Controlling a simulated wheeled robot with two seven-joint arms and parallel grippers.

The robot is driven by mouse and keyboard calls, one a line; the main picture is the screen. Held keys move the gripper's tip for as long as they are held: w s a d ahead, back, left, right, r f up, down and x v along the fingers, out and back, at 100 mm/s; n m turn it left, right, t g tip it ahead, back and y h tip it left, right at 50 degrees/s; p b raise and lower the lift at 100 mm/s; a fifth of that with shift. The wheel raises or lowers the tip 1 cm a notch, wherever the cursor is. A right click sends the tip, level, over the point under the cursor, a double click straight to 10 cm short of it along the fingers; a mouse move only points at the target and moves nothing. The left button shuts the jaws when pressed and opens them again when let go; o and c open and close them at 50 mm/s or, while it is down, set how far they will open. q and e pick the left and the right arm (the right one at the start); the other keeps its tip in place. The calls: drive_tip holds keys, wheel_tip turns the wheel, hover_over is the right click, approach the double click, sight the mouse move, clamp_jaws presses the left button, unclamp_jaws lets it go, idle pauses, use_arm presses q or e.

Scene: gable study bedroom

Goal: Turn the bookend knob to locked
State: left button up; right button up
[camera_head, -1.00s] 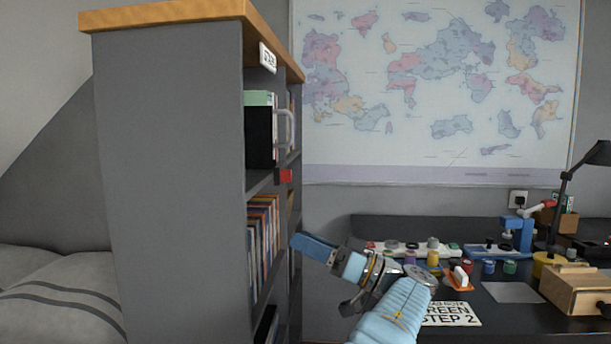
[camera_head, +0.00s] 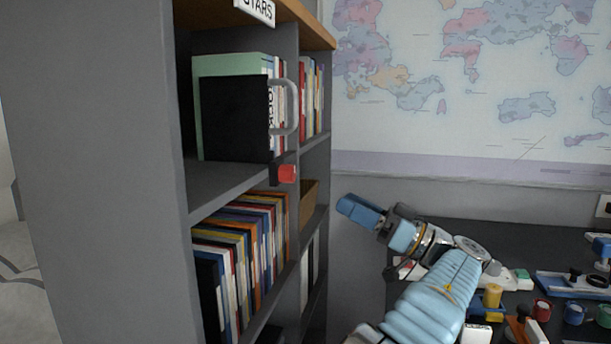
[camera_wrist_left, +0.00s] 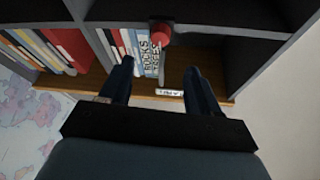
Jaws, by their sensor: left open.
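The bookend is a black upright panel (camera_head: 236,118) with a grey curved handle (camera_head: 292,108), standing against books on the upper shelf. A red knob (camera_head: 287,173) on a black mount sits at the shelf's front edge just below it. The red knob also shows in the left wrist view (camera_wrist_left: 160,34), near the top middle. My left gripper (camera_head: 347,205) is to the right of the knob and lower in the picture, apart from it. In the left wrist view the gripper (camera_wrist_left: 160,68) has its fingers spread with nothing between them. My right gripper is out of view.
The grey bookcase (camera_head: 110,190) has a wooden top and a sign reading STARS (camera_head: 256,9). Books (camera_head: 240,255) fill the shelf below. A dark desk (camera_head: 470,232) with several small items stands at the right, under a wall map (camera_head: 470,90).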

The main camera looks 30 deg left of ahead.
sight(294, 175)
use_arm(q)
drive_tip(key=p+x, duration=0.1)
drive_tip(key=x, duration=1)
drive_tip(key=shift+a+r+p, duration=0.1)
drive_tip(key=shift+a+p, duration=0.2)
drive_tip(key=shift+p, duration=0.05)
drive_tip(key=c, duration=1)
drive_tip(key=shift+c, duration=0.2)
